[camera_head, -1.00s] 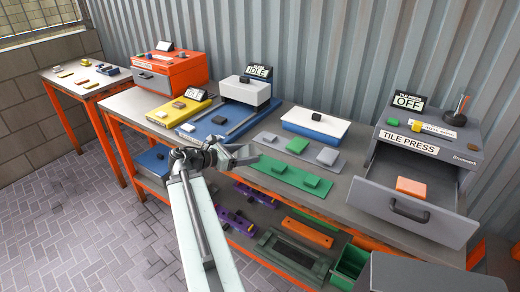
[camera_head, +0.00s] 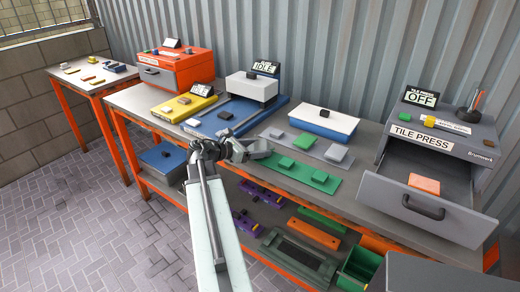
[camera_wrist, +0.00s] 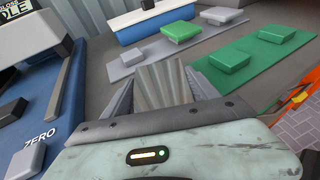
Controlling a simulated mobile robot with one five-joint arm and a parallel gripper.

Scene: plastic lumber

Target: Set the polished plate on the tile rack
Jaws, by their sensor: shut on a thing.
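My gripper (camera_head: 258,149) is over the front of the long workbench, left of the grey and green strips. In the wrist view its fingers (camera_wrist: 163,98) are shut on a shiny plate (camera_wrist: 165,84), which mirrors the ribbed wall; it looks like the polished plate. In the head view the plate is too small to make out clearly. No label marks the tile rack. A flat grey strip (camera_head: 318,148) with a green and a grey block and a flat green strip (camera_head: 302,174) with green blocks lie on the bench, and I cannot tell whether either is the rack.
The grey tile press (camera_head: 440,140) at right reads OFF; its drawer (camera_head: 455,220) is open with an orange block (camera_head: 424,184) inside. A blue machine (camera_head: 252,92) reading IDLE stands behind my gripper. A white-topped blue box (camera_head: 316,122) stands behind the strips.

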